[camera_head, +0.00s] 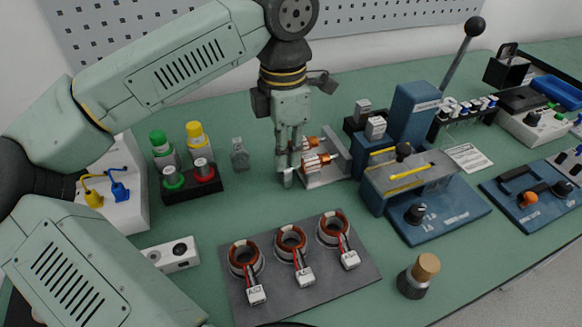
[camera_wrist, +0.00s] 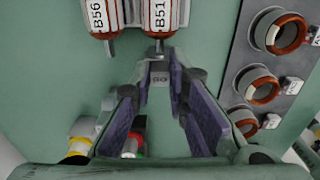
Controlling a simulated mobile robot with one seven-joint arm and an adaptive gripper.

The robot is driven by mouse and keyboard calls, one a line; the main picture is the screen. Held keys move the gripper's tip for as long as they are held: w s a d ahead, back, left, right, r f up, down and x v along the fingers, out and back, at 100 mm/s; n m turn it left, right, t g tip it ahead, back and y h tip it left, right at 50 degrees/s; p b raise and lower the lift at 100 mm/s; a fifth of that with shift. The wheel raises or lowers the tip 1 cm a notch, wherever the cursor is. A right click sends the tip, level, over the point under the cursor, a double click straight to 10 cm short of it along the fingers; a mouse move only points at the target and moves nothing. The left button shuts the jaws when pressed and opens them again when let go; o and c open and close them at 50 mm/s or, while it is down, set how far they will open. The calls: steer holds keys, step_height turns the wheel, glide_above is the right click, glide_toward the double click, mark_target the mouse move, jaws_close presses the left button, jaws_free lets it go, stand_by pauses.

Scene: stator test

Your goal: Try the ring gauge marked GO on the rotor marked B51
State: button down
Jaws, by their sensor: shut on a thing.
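My gripper (camera_head: 288,172) is shut on the grey ring gauge marked GO (camera_wrist: 159,77), which sits between the fingertips; its mark is small in the wrist view. The rotor B51 (camera_wrist: 159,14) lies straight ahead of the fingertips, its shaft end pointing at the gauge. In the head view this rotor is the nearer copper one (camera_head: 320,161), just right of the fingertips, on a grey metal stand (camera_head: 328,179). I cannot tell whether the shaft end touches the gauge. The rotor B56 (camera_wrist: 102,15) lies beside it, farther back in the head view (camera_head: 310,143).
Three stators (camera_head: 291,241) stand on a dark plate in front. A black holder with green and red pots (camera_head: 190,180) is at left, near a small grey stand (camera_head: 239,153). A blue tester (camera_head: 415,180) stands right of the rotors.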

steer(key=shift+s+a, duration=0.15)
steer(key=shift+a, duration=0.25)
steer(key=shift+a, duration=0.2)
stand_by(0.3)
step_height(320, 180, up, 5)
steer(key=p, duration=0.2)
steer(key=shift+p, duration=0.4)
